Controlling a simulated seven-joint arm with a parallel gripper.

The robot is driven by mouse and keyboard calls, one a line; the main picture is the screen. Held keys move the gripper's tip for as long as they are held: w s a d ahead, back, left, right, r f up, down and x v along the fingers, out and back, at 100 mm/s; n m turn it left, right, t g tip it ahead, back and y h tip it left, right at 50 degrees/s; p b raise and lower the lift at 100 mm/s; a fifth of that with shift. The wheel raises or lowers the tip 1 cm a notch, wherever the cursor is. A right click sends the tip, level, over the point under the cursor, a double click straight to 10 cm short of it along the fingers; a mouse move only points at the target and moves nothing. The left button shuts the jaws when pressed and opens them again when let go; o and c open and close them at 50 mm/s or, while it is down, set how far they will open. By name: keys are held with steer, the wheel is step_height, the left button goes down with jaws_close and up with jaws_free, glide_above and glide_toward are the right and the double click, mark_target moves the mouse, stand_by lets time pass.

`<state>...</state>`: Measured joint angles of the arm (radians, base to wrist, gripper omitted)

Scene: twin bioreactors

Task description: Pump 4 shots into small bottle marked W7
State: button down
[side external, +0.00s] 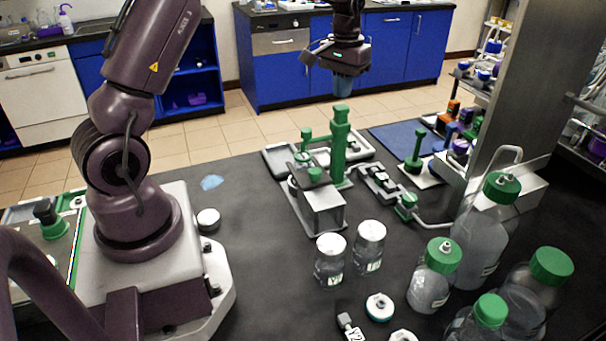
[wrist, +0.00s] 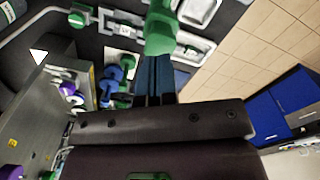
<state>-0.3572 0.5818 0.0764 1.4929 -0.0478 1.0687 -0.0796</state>
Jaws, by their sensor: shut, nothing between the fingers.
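My gripper (side external: 343,90) points down with its blue fingers shut and empty, just above the top of a tall green post (side external: 340,140) on the grey pump-like stand (side external: 322,212). In the wrist view my fingers (wrist: 154,88) are together, with the green post top (wrist: 160,32) right beyond them; I cannot tell whether they touch. Two small clear bottles with white lids, a left one (side external: 330,268) and a right one (side external: 369,255), stand upright in front of the stand. Their labels are too small to read, so I cannot tell which is W7.
Large green-capped bottles (side external: 435,280) stand at the front right. A metal column (side external: 513,85) rises at the right. A round white-rimmed piece (side external: 379,307) and a small tagged part (side external: 350,327) lie at the front. The dark bench left of the stand is mostly clear.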

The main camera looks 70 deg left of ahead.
mark_target(341, 106)
steer(key=shift+f, duration=0.15)
steer(key=shift+f, duration=2)
steer(key=shift+r, duration=2.2)
steer(key=shift+f, duration=0.15)
steer(key=shift+f, duration=2.05)
steer(key=shift+r, duration=2.2)
steer(key=shift+f, duration=0.1)
